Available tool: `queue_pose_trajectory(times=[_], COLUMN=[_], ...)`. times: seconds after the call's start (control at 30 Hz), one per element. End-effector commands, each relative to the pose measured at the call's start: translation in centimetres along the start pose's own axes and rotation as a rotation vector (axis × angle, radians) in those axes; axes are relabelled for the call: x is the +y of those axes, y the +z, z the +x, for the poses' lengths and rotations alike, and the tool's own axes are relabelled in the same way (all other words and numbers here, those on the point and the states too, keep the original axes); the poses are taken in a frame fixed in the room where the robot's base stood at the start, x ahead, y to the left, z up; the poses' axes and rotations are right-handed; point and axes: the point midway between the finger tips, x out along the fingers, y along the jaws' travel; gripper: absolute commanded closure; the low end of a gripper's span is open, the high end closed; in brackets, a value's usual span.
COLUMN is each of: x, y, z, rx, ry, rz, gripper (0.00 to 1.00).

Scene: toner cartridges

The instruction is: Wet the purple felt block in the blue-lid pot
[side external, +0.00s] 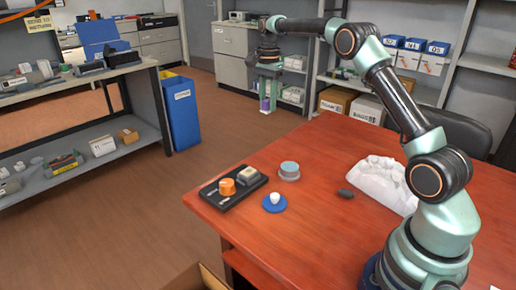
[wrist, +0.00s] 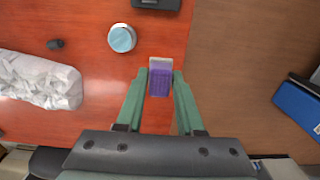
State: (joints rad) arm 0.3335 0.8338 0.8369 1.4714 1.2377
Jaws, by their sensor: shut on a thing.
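My gripper (side external: 266,88) is shut on the purple felt block (side external: 265,104), high up and apart from the table. In the wrist view my gripper (wrist: 159,82) has a finger on each side of the block (wrist: 159,88), which has a pale end. The round grey pot (side external: 289,173) stands on the table with a pale blue top face; it also shows in the wrist view (wrist: 122,38), left of and apart from the block. A blue disc-shaped lid with a white knob (side external: 274,204) lies on the table in front of the pot.
A black tray (side external: 232,189) with an orange knobbed piece (side external: 227,187) and a beige block (side external: 248,175) lies by the table edge, left of the pot. A small dark object (side external: 345,194) and crumpled white cloth (side external: 382,184) lie to the right. Red tabletop (side external: 325,150) is bare behind.

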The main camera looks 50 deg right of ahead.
Motion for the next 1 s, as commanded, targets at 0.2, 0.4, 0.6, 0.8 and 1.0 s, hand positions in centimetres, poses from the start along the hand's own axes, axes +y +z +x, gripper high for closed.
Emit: queue_pose_trajectory(times=[0.2,0.4,0.6,0.8,1.0], x=[2.6,5.8,8.5,9.7,9.8], y=[-0.4,-0.4,-0.1,0.1,0.1], z=[2.1,4.4,6.2,7.0,7.8], rx=[-0.001,0.000,0.000,0.001,0.000], ry=[0.002,0.001,-0.001,-0.002,0.000], rz=[0.002,0.002,0.001,0.001,0.000], gripper=[1.00,1.00,1.00,1.00,1.00])
